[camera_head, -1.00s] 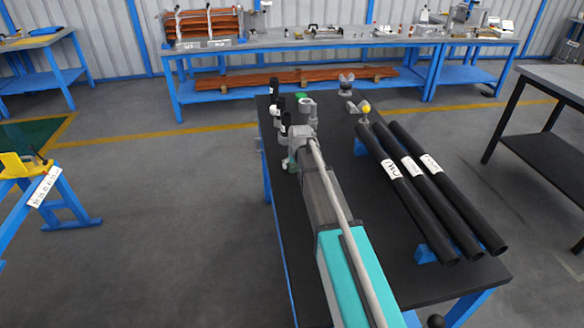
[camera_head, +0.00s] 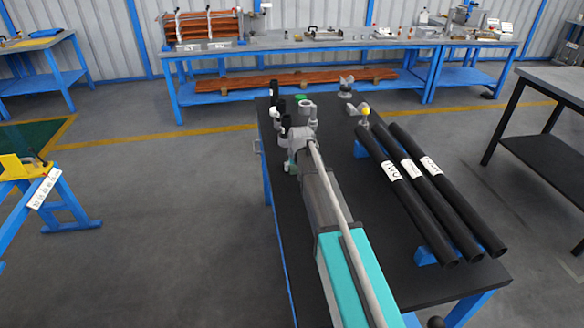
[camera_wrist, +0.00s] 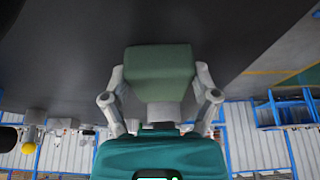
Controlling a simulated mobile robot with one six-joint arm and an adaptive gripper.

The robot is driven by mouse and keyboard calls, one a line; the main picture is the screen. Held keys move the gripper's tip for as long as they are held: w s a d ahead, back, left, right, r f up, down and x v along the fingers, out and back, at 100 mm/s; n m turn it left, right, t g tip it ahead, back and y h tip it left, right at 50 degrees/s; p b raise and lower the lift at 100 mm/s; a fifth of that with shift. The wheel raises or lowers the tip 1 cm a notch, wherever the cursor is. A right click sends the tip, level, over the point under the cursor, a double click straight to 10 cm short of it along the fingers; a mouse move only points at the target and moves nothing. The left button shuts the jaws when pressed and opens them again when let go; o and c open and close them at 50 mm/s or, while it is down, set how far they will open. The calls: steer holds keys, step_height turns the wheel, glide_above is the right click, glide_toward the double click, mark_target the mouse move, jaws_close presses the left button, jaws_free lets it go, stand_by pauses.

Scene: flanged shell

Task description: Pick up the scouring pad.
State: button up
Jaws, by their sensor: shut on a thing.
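The scouring pad (camera_wrist: 160,62) is a thick green block in the wrist view. My gripper (camera_wrist: 160,82) has a finger on either side of the pad and is shut on it. The dark table top lies behind the pad in this view, and I cannot tell how much gap is between them. In the head view, my arm reaches along the black-topped table (camera_head: 385,252) to its far left part. The arm's end hides the pad and the fingertips there.
Three black pipes (camera_head: 425,190) lie on blue supports at the table's right. Grey fittings (camera_head: 307,108), black cylinders and a green round piece (camera_head: 300,97) stand near the arm's end. A yellow-topped piece (camera_head: 366,111) is by the pipes. A long workbench (camera_head: 335,42) stands behind.

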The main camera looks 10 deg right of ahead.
steer(key=shift+r, duration=0.1)
step_height(320, 180, up, 2)
steer(key=p, duration=0.2)
steer(key=shift+r+p, duration=0.25)
steer(key=shift+p, duration=0.1)
steer(key=s+d+r+p, duration=0.7)
steer(key=s+r+p, duration=0.3)
steer(key=s, duration=0.2)
steer(key=shift+r, duration=0.15)
steer(key=shift+d, duration=0.1)
steer(key=o, duration=0.6)
steer(key=shift+c, duration=0.2)
steer(key=c, duration=0.4)
steer(key=shift+c, duration=0.3)
